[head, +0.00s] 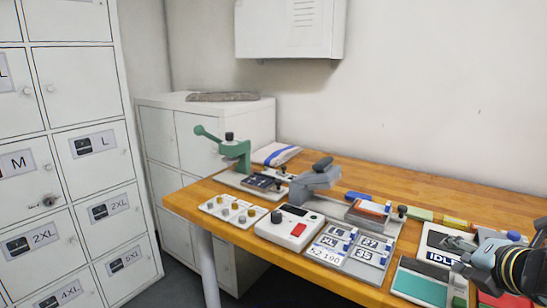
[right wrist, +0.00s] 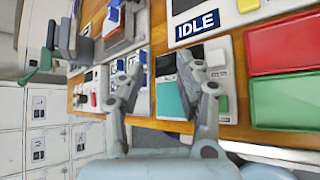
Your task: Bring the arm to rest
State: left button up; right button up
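My right gripper (head: 468,262) is at the right edge of the head view, over the right end of the wooden table (head: 405,170). In the right wrist view my right gripper (right wrist: 166,68) has its two fingers well apart, with nothing held between them. Below the fingers lie a teal pad (right wrist: 168,100) and the board with the IDLE sign (right wrist: 197,25). The gap between the fingers and the table top is hard to judge. My left gripper is in neither view.
A green lever press (head: 236,150), a grey device with a red button (head: 290,228) and a panel of number cards (head: 350,248) crowd the table. Red (right wrist: 285,48) and green (right wrist: 285,102) trays lie beside the IDLE board. White lockers (head: 75,160) stand at left.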

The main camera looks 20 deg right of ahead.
jog(key=s+a+m, duration=0.1)
jog(key=m, duration=0.1)
jog(key=s+a+f+m+g, duration=0.1)
jog(key=a+m, duration=0.1)
jog(key=s+a+f+m, duration=0.1)
jog(key=s+m, duration=0.1)
jog(key=shift+a+g, duration=0.35)
jog(key=shift+g, duration=0.05)
jog(key=s+a+m+g+y, duration=0.3)
jog(key=s+a+m+g, duration=0.2)
jog(key=s+a+m, duration=0.85)
notch_tip(320, 180, down, 33)
jog(key=s+d+m+g+b, duration=0.1)
jog(key=m+g+b, duration=0.1)
jog(key=b, duration=0.5)
pick_arm(q)
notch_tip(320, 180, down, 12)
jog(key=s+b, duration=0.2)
jog(key=b, duration=0.2)
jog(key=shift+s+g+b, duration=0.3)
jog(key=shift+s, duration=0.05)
pick_arm(e)
jog(key=s+d+f+g, duration=0.1)
jog(key=s+f, duration=1.7)
jog(key=f, duration=0.3)
jog(key=shift+s+d, duration=0.15)
jog(key=shift+s, duration=0.15)
